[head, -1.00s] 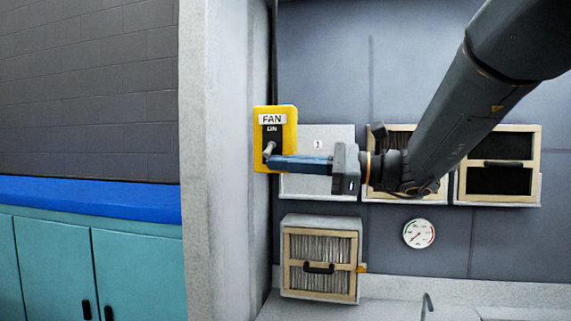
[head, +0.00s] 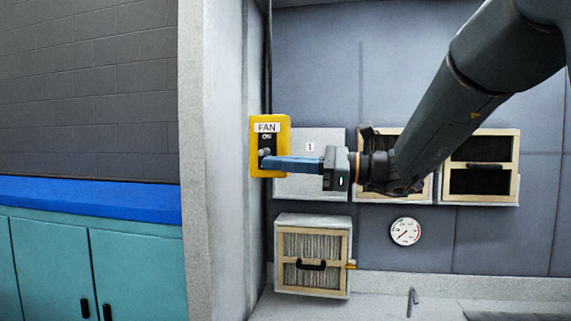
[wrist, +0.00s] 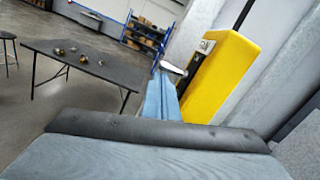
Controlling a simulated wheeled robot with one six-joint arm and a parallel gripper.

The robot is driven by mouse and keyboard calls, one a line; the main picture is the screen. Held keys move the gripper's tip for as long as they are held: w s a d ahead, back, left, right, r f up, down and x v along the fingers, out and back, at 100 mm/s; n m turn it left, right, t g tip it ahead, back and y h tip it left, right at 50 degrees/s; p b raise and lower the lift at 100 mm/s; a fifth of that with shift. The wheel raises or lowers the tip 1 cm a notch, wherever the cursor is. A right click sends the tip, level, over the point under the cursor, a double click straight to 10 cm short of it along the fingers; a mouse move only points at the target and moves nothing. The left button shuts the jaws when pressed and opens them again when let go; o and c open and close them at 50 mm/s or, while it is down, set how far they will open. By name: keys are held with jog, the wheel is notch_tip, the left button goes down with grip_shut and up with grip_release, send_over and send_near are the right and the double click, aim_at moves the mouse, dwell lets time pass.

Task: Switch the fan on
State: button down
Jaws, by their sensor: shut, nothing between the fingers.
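The fan switch is a yellow box (head: 284,150) with a FAN label and a dark face plate, on the side of the pale pillar. Its short lever (head: 264,153) sits below a small ON mark. My gripper (head: 264,162) has its blue fingers shut, with nothing between them. The fingertips are at the lever, just below its tip, and partly cover the lower face plate. In the wrist view the pale lever tip (wrist: 173,68) stands right by the fingertips (wrist: 160,78), left of the yellow box (wrist: 220,75). I cannot tell for certain whether they touch.
A grey panel marked 1 (head: 310,140) is behind my fingers, with framed filters (head: 482,165) to its right. Another filter unit (head: 312,255) and a round gauge (head: 405,231) are below. The wrist view shows a dark table (wrist: 85,68) beyond open floor.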

jog(key=shift+s+a+r, duration=0.15)
jog(key=shift+s+r, duration=0.05)
jog(key=shift+r, duration=0.15)
jog(key=s+d+f+b, duration=0.4)
jog(key=d, duration=0.6)
jog(key=shift+s+b, duration=0.15)
jog(key=shift+b, duration=0.2)
